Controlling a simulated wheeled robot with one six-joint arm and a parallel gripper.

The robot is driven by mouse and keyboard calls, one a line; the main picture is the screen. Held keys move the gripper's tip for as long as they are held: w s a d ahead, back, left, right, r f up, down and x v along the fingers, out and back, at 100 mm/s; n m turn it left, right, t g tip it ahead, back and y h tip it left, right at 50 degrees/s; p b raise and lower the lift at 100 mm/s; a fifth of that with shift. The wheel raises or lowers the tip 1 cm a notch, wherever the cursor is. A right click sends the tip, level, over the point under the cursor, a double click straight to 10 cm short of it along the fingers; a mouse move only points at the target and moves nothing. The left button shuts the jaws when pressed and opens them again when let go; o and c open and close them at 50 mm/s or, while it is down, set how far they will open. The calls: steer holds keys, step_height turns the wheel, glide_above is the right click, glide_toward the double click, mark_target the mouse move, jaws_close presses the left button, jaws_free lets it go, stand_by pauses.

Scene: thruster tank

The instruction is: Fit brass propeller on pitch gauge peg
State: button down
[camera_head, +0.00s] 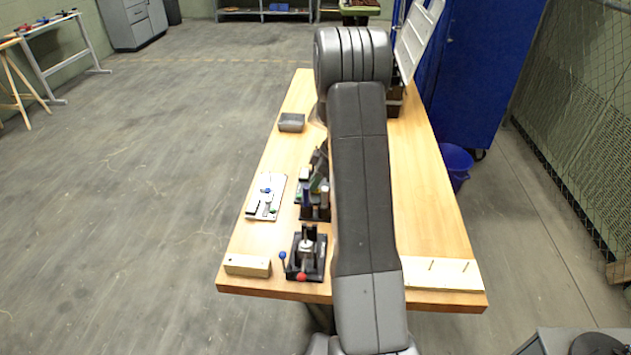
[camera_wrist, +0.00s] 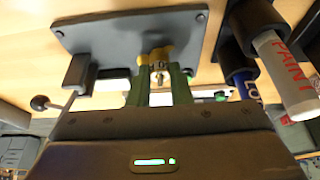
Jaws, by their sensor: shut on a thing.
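My gripper (camera_wrist: 160,72) shows in the wrist view with its green fingers pointing up the picture. It is shut on the small brass propeller (camera_wrist: 158,56), which is mostly hidden between and behind the fingertips. A dark grey plate (camera_wrist: 105,38) with rounded corners and screws lies just beyond the propeller. Whether this plate belongs to the pitch gauge, and whether the propeller touches it, I cannot tell. No gauge peg can be made out. In the head view my arm hides the gripper and the propeller.
In the wrist view a paint marker (camera_wrist: 285,75) in a dark holder stands close on the right. In the head view a black fixture with a red knob (camera_head: 302,276), a wooden block (camera_head: 247,265) and a white board (camera_head: 266,197) occupy the table's left side. The table's right side (camera_head: 425,190) is mostly clear.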

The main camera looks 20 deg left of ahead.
steer(key=c, duration=1.2)
jaws_free()
steer(key=shift+c, duration=0.2)
steer(key=a+p+v, duration=0.1)
steer(key=v, duration=1.6)
steer(key=shift+r+p, duration=0.3)
steer(key=shift+r, duration=0.2)
steer(key=shift+f, duration=0.15)
